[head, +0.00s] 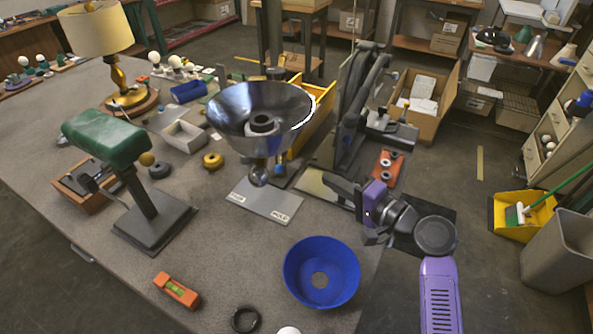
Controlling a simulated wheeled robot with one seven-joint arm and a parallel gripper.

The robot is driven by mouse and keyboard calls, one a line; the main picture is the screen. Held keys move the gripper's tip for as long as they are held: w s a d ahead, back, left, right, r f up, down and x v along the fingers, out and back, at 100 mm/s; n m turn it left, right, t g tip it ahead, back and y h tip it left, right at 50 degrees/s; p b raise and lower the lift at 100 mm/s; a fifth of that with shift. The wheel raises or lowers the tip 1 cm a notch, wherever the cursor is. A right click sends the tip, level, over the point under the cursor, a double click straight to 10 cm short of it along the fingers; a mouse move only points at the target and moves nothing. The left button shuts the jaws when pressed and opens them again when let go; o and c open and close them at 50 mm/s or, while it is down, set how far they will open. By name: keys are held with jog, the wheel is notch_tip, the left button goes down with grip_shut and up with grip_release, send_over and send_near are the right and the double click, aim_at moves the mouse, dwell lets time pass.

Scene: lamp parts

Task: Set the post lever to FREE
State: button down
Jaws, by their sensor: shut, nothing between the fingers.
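A grey plate (262,205) with a small label near each end lies on the bench; the right one seems to read HOLD, the left one is too small to read surely. A dark ball knob (258,178) shows just above the plate's back edge, under a wide metal shade (235,110). It may be the post lever's end; the shade hides most of the post, and I cannot tell the setting. My gripper (329,180) is shut and empty, right of the plate and apart from it, pointing left.
A black press-like stand (350,125) rises behind my gripper. A blue bowl-shaped shade (321,272) lies in front. A green-topped stand (107,138) and a lit lamp (97,32) are at left. An orange level (176,290) lies near the front. Bare bench lies left of the blue shade.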

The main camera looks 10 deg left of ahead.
send_near(280, 157)
jog(key=w+d, duration=0.1)
jog(key=a, duration=0.1)
jog(key=a+p, duration=0.1)
jog(key=a, duration=0.1)
jog(key=shift+s+a+f, duration=0.15)
jog(key=shift+a+f, duration=0.15)
jog(key=shift+f, duration=0.1)
jog(key=shift+s+a+p, duration=0.1)
jog(key=shift+p, duration=0.4)
